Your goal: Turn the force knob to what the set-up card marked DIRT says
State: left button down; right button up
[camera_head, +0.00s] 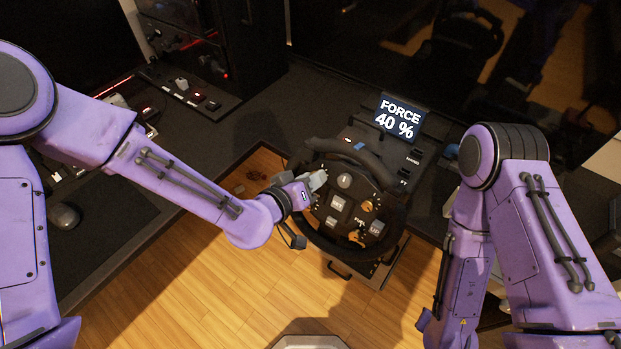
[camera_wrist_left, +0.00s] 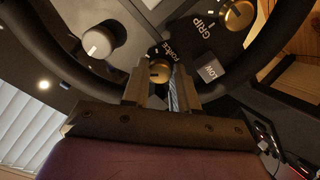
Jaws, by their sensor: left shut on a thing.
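The steering wheel (camera_head: 375,170) is dark, with several knobs and pale buttons on its face. A small screen (camera_head: 398,118) behind it reads "FORCE 40 %". My left gripper (camera_head: 318,181) is at the left part of the wheel's face. In the left wrist view its fingers (camera_wrist_left: 160,88) are shut on the force knob (camera_wrist_left: 160,70), a gold knob with a pale mark next to the word "FORCE". In the head view the gripper hides this knob. I cannot make out a card marked DIRT. My right gripper is out of view.
A pale grey knob (camera_wrist_left: 98,43), a gold knob by the word "GRIP" (camera_wrist_left: 239,16) and a pale button (camera_wrist_left: 211,72) sit close around the fingers. A switch box (camera_head: 190,92) and a mouse (camera_head: 64,215) are on the dark desk at the left.

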pick_arm(q)
jog(key=c, duration=1.1)
grip_release()
jog(key=shift+c, duration=0.2)
jog(key=shift+s+a+r, duration=0.1)
jog(key=shift+s+a, duration=0.1)
jog(key=shift+s, duration=0.1)
jog(key=p+v, duration=0.7)
jog(key=v, duration=0.2)
jog(key=shift+s+a+r+p, duration=0.2)
jog(key=shift+s+p, duration=0.1)
jog(key=shift+p, duration=0.1)
